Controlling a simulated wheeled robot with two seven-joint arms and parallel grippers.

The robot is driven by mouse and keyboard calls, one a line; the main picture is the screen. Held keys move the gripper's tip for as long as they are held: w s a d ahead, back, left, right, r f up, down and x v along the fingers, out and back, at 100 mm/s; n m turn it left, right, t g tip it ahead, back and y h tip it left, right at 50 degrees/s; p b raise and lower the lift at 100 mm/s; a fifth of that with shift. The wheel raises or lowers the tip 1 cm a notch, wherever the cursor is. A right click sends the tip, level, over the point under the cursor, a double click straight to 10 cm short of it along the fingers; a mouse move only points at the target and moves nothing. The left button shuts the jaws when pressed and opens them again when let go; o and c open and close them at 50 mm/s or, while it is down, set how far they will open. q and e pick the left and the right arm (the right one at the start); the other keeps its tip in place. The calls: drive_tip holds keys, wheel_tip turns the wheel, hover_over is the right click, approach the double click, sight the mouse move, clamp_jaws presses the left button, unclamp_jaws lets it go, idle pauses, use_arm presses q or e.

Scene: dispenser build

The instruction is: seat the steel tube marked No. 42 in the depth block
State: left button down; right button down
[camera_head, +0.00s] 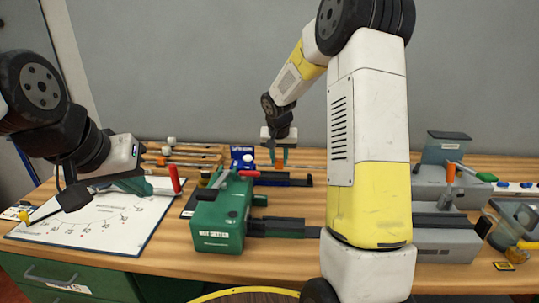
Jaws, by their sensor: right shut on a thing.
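My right gripper (279,158) is beyond my raised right arm, pointing down over the back middle of the table. The number 42 cannot be read anywhere, so I cannot tell which thing is the marked steel tube. A low dark blue piece (285,181) lies just in front of and below that gripper; I cannot tell whether it is the depth block. My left gripper (105,190) is low over the white board at the left, and its finger opening is unclear.
A green vise-like machine (218,222) stands at front middle. A white board with a drawn diagram (90,228) lies left, with a red upright handle (174,179) beside it. Wooden racks (183,155) stand behind. A grey machine (445,185) fills the right, partly behind my arm.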

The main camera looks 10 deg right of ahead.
sight(276, 166)
drive_tip(key=shift+f, duration=0.25)
drive_tip(key=shift+f, duration=0.7)
drive_tip(key=shift+f, duration=0.65)
idle(0.5)
drive_tip(key=shift+a, duration=0.15)
drive_tip(key=shift+w+a, duration=0.15)
drive_tip(key=shift+a, duration=0.2)
drive_tip(key=shift+a, duration=0.1)
drive_tip(key=shift+w+a, duration=0.3)
drive_tip(key=shift+a, duration=0.65)
drive_tip(key=shift+w+a, duration=0.25)
drive_tip(key=shift+a, duration=0.7)
drive_tip(key=c, duration=1.1)
unclamp_jaws()
drive_tip(key=shift+o, duration=0.2)
